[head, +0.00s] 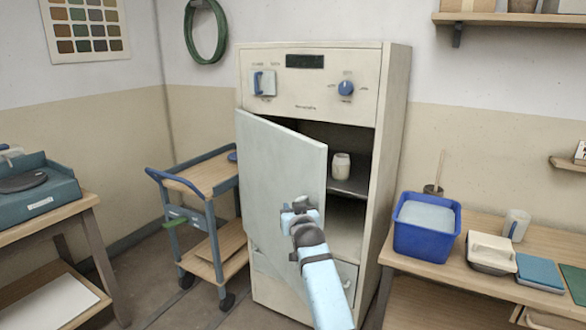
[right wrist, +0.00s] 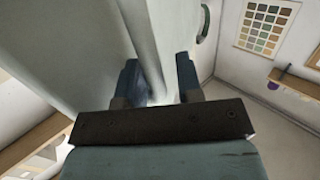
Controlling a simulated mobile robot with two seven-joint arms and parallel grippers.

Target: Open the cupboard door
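The cupboard door (head: 275,175) is a pale grey panel on the tall cream cupboard (head: 393,140). It stands part open, its right edge swung out towards me, and the dark inside shows beside it. My right gripper (head: 301,207) is in front of the door near its free edge. In the right wrist view the two blue fingers (right wrist: 160,82) are spread, with a pale upright edge of the door (right wrist: 147,45) between them. I cannot tell whether they touch it. My left gripper is not in view.
A white cup (head: 341,166) stands on a shelf inside. A trolley (head: 208,175) stands close left of the cupboard. A bench with a blue bucket (head: 424,240) stands at right. Some floor is clear at left.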

